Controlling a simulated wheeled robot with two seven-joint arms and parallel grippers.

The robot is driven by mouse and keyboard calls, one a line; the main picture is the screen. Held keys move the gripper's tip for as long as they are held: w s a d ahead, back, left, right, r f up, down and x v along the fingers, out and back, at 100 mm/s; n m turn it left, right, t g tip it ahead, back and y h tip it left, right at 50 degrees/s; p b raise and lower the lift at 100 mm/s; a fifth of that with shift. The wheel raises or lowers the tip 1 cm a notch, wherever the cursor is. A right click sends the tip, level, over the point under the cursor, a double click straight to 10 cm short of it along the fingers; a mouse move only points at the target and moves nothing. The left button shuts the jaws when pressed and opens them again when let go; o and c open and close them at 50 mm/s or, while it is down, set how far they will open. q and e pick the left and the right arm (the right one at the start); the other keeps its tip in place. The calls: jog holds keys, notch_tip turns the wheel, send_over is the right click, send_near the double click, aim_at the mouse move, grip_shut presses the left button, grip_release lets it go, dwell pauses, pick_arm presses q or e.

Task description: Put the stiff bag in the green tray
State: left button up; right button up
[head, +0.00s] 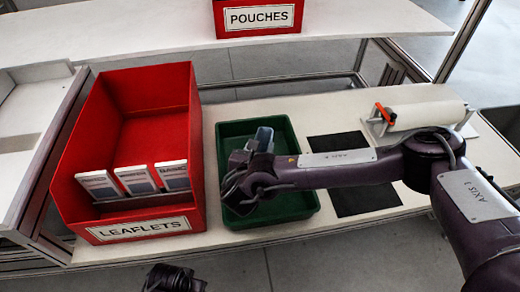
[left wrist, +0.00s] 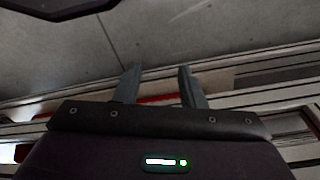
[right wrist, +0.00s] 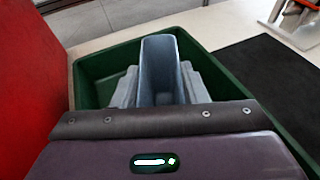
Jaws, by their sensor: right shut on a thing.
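The stiff bag (head: 264,138) is blue-grey and stands upright between the fingers of my right gripper (head: 252,158). In the right wrist view the bag (right wrist: 159,62) sits between both fingers, which are shut on it. The bag is over or inside the green tray (head: 293,210); I cannot tell whether it touches the tray floor. The tray's rim (right wrist: 92,57) surrounds the bag in the right wrist view. My left gripper (left wrist: 160,85) is open and empty, away from the tray; its arm (head: 172,278) shows at the bottom of the head view.
A red bin (head: 127,97) labelled LEAFLETS, with several leaflets (head: 134,180), stands left of the tray. Dark mats (head: 361,200) and a white roll (head: 428,113) lie to the right. A red POUCHES bin (head: 256,18) sits on the shelf above (head: 120,35).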

pick_arm(q)
jog(key=shift+r, duration=0.25)
pick_arm(e)
jog(key=shift+f, duration=0.15)
jog(key=o, duration=1.2)
pick_arm(q)
jog(key=shift+r, duration=0.25)
jog(key=f, duration=0.2)
jog(key=f+p, duration=0.1)
jog(key=f, duration=0.2)
jog(key=shift+s+a+f, duration=0.15)
jog(key=shift+a+f, duration=0.15)
jog(key=shift+a, duration=0.1)
pick_arm(e)
jog(key=v, duration=1.2)
